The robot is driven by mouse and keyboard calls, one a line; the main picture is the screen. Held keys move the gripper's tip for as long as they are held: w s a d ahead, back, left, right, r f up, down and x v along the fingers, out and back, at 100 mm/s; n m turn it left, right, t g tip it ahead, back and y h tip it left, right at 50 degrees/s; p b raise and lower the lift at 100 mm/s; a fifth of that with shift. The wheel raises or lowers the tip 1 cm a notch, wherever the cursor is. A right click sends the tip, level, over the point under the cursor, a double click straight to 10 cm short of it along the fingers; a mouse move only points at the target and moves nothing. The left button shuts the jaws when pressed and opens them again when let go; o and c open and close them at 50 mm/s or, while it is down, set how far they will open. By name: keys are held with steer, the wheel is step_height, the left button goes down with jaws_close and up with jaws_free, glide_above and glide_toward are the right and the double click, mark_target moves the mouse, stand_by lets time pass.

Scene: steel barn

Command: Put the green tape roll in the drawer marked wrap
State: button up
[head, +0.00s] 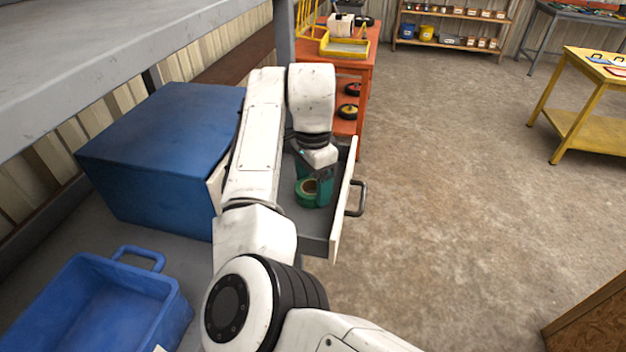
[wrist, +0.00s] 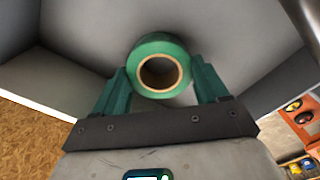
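The green tape roll (head: 307,193) is inside the pulled-out grey drawer (head: 312,224) with a pale front and dark handle. In the wrist view the roll (wrist: 160,43) shows its open core to the camera. My gripper (wrist: 160,78) has a green finger on each side of the roll, and both fingers appear to touch it. My gripper (head: 314,178) reaches down into the drawer in the head view. Whether the roll rests on the drawer floor cannot be told. No marking is readable on the drawer, and my arm hides part of it.
A blue cabinet (head: 150,150) stands left of the drawer, and a blue bin (head: 105,305) is nearer at lower left. A grey shelf edge (head: 120,65) runs overhead at left. An orange bench (head: 357,72) stands behind. The floor at right is open up to a yellow table (head: 580,125).

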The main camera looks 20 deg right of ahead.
steer(key=o, duration=0.4)
steer(key=shift+r+b, duration=0.65)
steer(key=shift+r, duration=3.25)
